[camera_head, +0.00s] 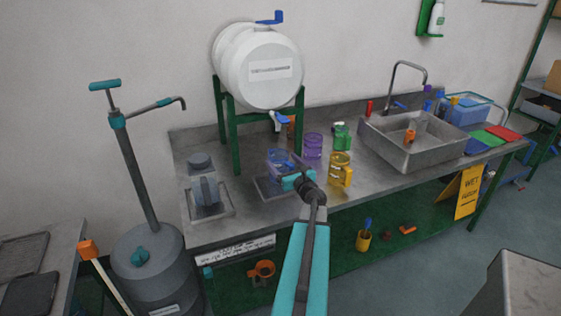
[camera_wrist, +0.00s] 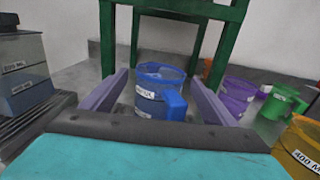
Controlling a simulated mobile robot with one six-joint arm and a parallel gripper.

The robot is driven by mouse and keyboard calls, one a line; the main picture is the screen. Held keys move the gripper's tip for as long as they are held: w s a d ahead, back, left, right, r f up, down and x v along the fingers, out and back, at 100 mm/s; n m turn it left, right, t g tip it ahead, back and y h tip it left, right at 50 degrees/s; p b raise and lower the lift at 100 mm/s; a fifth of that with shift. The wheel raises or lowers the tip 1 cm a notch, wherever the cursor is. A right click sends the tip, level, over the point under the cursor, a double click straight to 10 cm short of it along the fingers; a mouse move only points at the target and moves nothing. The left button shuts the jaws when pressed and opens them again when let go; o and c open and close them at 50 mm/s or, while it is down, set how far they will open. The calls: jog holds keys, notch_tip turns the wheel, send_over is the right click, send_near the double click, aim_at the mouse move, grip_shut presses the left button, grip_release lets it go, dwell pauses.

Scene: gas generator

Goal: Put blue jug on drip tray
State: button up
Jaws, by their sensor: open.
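The blue jug (camera_head: 279,160) is translucent and upright on the metal counter beneath the white barrel's tap. It also shows in the wrist view (camera_wrist: 156,88), with its handle toward my camera and to the right. A flat drip tray (camera_head: 264,188) lies around or just in front of the jug's base; my arm hides part of it, and I cannot tell whether the jug rests on it. My gripper (camera_head: 292,180) is open, its two purple fingers either side of the jug, with visible gaps. The lower part of the jug is hidden by the gripper in the wrist view.
A purple jug (camera_head: 313,146), a green jug (camera_head: 341,136) and a yellow jug (camera_head: 340,169) stand to the right. A grey jug (camera_head: 204,187) sits on another tray at left. The barrel's green stand (camera_head: 235,143) is close behind. A sink (camera_head: 415,145) is farther right.

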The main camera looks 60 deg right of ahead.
jog(key=b+v, duration=0.2)
jog(key=v, duration=0.7)
dwell(1.1)
